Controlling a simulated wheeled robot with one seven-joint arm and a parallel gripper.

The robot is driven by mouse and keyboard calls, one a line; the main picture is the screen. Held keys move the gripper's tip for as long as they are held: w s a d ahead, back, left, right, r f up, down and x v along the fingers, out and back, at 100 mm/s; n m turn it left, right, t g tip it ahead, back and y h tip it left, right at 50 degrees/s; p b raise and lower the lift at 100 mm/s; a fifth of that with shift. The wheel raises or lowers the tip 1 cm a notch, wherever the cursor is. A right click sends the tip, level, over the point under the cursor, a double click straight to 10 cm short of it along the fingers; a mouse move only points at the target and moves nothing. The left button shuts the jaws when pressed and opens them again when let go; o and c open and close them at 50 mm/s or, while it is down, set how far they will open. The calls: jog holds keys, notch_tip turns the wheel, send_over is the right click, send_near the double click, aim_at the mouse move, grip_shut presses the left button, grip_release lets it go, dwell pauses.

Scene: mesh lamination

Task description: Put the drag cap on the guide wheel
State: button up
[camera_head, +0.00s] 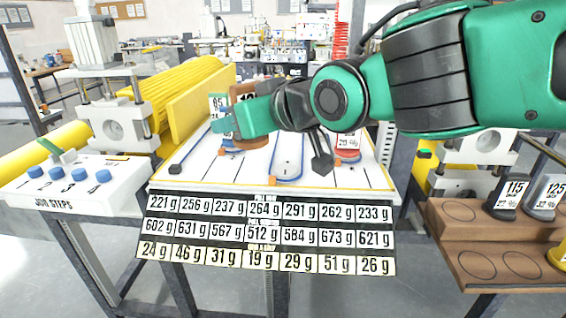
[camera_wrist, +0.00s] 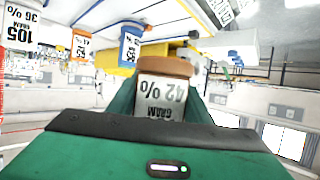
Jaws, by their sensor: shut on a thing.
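In the wrist view, my gripper (camera_wrist: 165,105) is shut on a drag cap (camera_wrist: 165,67) with an orange-brown top and a white label reading 42 % and GRAM. In the head view, my gripper (camera_head: 240,120) is above the back left of the white lane board, and my arm comes in from the right. Small blue and orange wheel-like pieces (camera_head: 230,147) stand on the board around and behind the gripper. I cannot tell which of them is the guide wheel.
The white lane board (camera_head: 210,170) has a gram chart (camera_head: 265,235) on its front. A box with blue buttons (camera_head: 70,180) and yellow rollers (camera_head: 185,85) are at left. Caps labelled 115 (camera_head: 507,197) and 125 (camera_head: 545,197) stand on a brown shelf (camera_head: 480,262) at right.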

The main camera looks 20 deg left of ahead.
jog(key=w+d+f, duration=0.1)
jog(key=w+f, duration=0.1)
jog(key=w, duration=0.1)
jog(key=w+d+f, duration=0.1)
jog(key=w+f, duration=0.1)
jog(key=w, duration=0.2)
jog(key=w+d+f, duration=0.1)
jog(key=w+f, duration=0.1)
jog(key=w, duration=0.1)
jog(key=shift+w+f, duration=0.35)
jog(key=shift+f, duration=1.95)
jog(key=shift+f, duration=0.15)
jog(key=o, duration=1.5)
jog(key=shift+c, duration=0.2)
jog(key=shift+s+d, duration=0.1)
jog(key=v, duration=1)
jog(key=shift+d+r, duration=0.15)
jog(key=shift+r, duration=0.1)
jog(key=shift+s+d+r, duration=0.2)
jog(key=shift+s+d, duration=0.25)
jog(key=shift+d, duration=0.1)
